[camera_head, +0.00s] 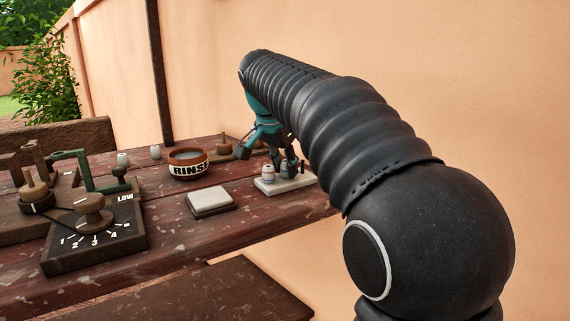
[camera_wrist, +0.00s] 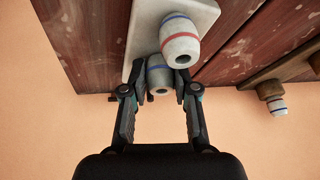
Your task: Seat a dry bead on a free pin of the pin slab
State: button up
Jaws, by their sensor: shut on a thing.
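The pale pin slab (camera_head: 300,183) lies near the table's right edge; it also shows in the wrist view (camera_wrist: 144,22). A pale bead with a red and a blue band (camera_wrist: 180,47) stands on it, and it shows in the head view (camera_head: 268,173) at the slab's left end. My gripper (camera_wrist: 160,88) is shut on a grey bead with a blue band (camera_wrist: 158,72), beside the banded bead and at the slab. In the head view my gripper (camera_head: 287,168) is over the slab, partly behind my arm. I cannot tell whether the held bead is on a pin; its underside is hidden.
A RINSE bowl (camera_head: 188,163) stands left of the slab, with a square pale pad (camera_head: 210,199) in front. Two pale beads (camera_head: 122,160) (camera_head: 155,152) stand behind. A dial box (camera_head: 95,230) is at left.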

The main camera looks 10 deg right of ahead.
jog(key=o, duration=0.9)
jog(key=shift+o, duration=0.2)
jog(key=shift+r+p, duration=2.3)
jog(key=shift+r, duration=1.4)
